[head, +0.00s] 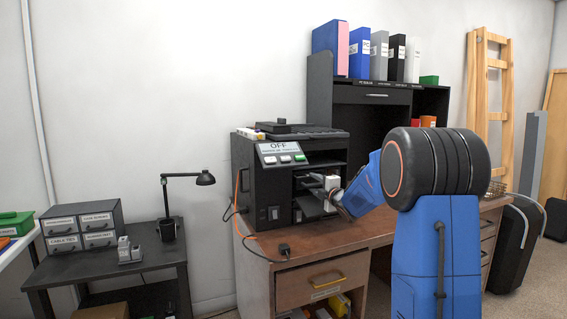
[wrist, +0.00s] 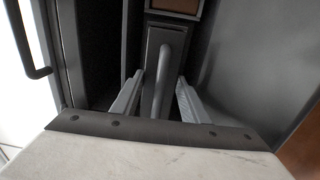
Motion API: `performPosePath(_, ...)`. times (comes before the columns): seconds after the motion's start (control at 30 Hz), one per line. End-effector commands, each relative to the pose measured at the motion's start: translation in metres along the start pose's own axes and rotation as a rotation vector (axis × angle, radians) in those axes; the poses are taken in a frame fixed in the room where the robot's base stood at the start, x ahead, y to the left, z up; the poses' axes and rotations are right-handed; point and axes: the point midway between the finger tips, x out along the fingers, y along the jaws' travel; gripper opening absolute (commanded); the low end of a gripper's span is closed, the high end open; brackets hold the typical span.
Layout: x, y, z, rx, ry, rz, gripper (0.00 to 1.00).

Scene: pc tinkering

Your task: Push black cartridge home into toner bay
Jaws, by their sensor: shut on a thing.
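The black machine (head: 270,180) with an "OFF" panel stands on the brown desk, its front bay (head: 318,163) open. My gripper (head: 315,186) reaches into this bay from the right. In the wrist view, the two pale fingers of my gripper (wrist: 158,98) are shut on the black cartridge (wrist: 155,42), one on each side of its upright grey handle. The cartridge stands between dark grey bay walls (wrist: 235,60). How deep it sits is hidden. In the head view the cartridge cannot be made out behind my gripper and arm.
A black handle (wrist: 28,45) on a panel is at the left of the wrist view. A plug (head: 284,249) and orange cable lie on the brown desk (head: 330,245). A dark side table (head: 95,268) with a lamp (head: 205,178) stands left. A shelf with binders (head: 360,55) rises behind.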

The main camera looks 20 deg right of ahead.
Motion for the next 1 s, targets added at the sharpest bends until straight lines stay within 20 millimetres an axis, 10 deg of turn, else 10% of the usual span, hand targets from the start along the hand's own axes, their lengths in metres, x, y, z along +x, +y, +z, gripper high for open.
performPosePath(0.43, 0.0105, 0.0012, 0.0000, -0.001, 0.000, 0.002, 0.00)
performPosePath(0.47, 0.0104, 0.0013, 0.0000, -0.001, 0.000, 0.002, 0.45)
performPosePath(0.53, 0.0102, 0.0011, 0.0000, -0.001, 0.000, 0.002, 0.62)
performPosePath(1.0, 0.0102, -0.0010, 0.0000, 0.000, 0.000, -0.001, 0.66)
